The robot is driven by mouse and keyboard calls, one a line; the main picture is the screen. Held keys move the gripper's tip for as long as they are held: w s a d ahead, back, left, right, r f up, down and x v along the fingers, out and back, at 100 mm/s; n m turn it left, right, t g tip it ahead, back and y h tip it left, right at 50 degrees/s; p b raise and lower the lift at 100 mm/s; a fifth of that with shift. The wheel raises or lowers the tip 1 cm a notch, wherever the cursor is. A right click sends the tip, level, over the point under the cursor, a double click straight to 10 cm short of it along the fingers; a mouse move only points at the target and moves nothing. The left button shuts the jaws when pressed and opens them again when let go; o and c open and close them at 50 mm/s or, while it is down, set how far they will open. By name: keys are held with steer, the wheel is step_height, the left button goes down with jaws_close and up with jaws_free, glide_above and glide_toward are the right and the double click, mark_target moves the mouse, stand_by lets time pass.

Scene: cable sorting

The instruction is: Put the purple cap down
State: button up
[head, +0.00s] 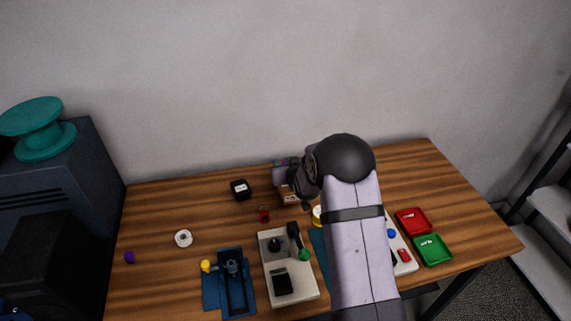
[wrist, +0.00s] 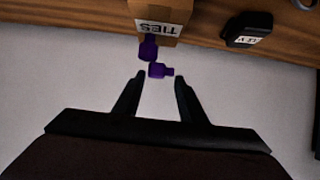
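In the wrist view two small purple pieces show close together. One purple piece (wrist: 160,70) lies just beyond and between my fingertips, with a small gap to each side. The other purple piece (wrist: 148,47) is at the edge of a brown box (wrist: 172,10) labelled TIES. I cannot tell which is the cap or whether they touch. My gripper (wrist: 160,77) is open; in the head view it is partly hidden near the box (head: 288,196). Another small purple thing (head: 129,257) lies on the table at the far left.
A black labelled box (head: 240,189) stands left of the TIES box, with a small red piece (head: 264,214) in front. The wall is behind.

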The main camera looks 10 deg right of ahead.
steer(key=shift+o, duration=0.8)
steer(key=shift+r, duration=0.1)
steer(key=shift+r+p, duration=0.8)
steer(key=shift+p, duration=0.15)
steer(key=b+v, duration=0.5)
steer(key=v, duration=0.6)
steer(key=shift+s, duration=0.45)
steer(key=s+a+f+g, duration=0.1)
steer(key=s+g, duration=0.3)
steer(key=s, duration=0.6)
steer(key=s+a+f+g, duration=0.1)
steer(key=s+f+g, duration=0.3)
steer(key=s, duration=0.7)
steer(key=s+a+f+g, duration=0.1)
steer(key=s+g, duration=0.3)
steer(key=s, duration=0.7)
steer(key=shift+a+f, duration=0.25)
steer(key=shift+f, duration=0.65)
